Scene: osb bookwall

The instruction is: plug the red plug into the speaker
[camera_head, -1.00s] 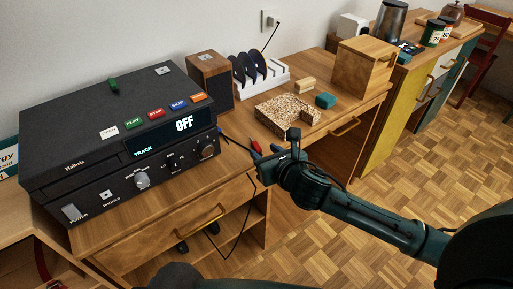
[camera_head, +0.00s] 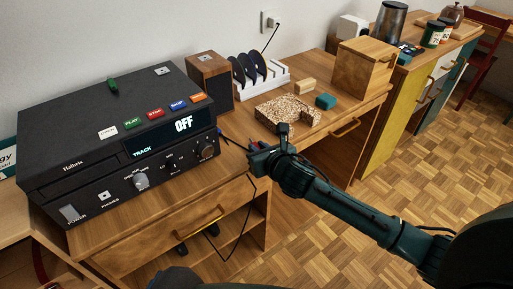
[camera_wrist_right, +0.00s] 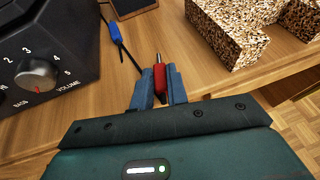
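The red plug (camera_wrist_right: 160,82), with a metal tip, lies between the two fingers of my right gripper (camera_wrist_right: 160,88) in the right wrist view. The fingers are close together and appear to touch it on both sides. In the head view my right gripper (camera_head: 257,151) is low over the desk edge, and the plug is mostly hidden there. The speaker (camera_head: 210,82), a wooden box with a dark front, stands at the back beside the black device. Only its lower edge shows in the right wrist view (camera_wrist_right: 132,7). My left gripper is out of view.
The black device (camera_head: 75,125) with knobs stands left of my right gripper. A blue plug (camera_wrist_right: 113,32) on a dark cable lies on the desk toward the speaker. A speckled block (camera_head: 285,112) and a white rack (camera_head: 262,84) stand to the right. A cable hangs in front of the drawer.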

